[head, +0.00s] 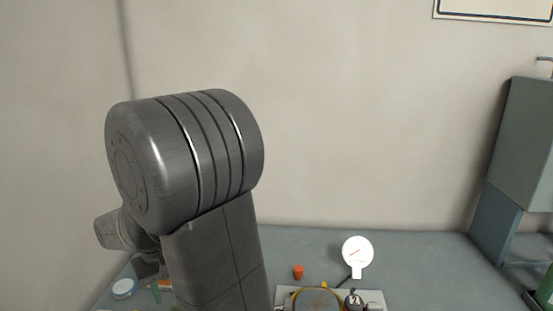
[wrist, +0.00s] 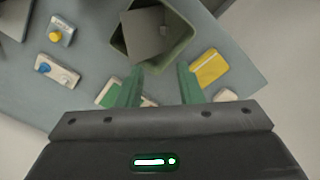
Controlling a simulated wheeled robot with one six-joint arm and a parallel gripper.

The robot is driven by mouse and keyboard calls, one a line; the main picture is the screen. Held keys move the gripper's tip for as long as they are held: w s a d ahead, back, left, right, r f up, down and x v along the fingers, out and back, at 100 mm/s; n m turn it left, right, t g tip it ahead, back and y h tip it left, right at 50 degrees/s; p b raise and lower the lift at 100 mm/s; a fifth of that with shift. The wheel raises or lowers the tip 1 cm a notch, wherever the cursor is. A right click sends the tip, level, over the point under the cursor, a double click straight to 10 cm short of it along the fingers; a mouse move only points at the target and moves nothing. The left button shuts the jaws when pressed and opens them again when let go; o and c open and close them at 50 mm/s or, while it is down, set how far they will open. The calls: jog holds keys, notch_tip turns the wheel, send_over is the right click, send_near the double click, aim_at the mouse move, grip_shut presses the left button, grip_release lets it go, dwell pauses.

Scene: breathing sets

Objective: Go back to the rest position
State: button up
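My gripper (wrist: 160,80) shows in the wrist view with its two green fingers well apart and nothing between them. It is above the blue-grey table (wrist: 95,75). A green open bin (wrist: 183,48) with a grey flat piece (wrist: 145,38) in it lies beyond the fingertips. In the head view my dark arm fills the left middle and hides most of the gripper, which is low on the left.
In the wrist view, small blocks with a yellow knob (wrist: 56,36) and a blue knob (wrist: 43,68) lie left; a yellow piece (wrist: 210,68) lies right. In the head view, a white gauge (head: 357,251) and an orange cap (head: 298,271) stand on the table; a grey cabinet (head: 524,145) stands right.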

notch_tip(320, 180, down, 10)
jog(key=shift+r+p, duration=0.1)
jog(key=shift+p, duration=0.2)
jog(key=shift+r+p, duration=1.4)
jog(key=shift+r, duration=0.55)
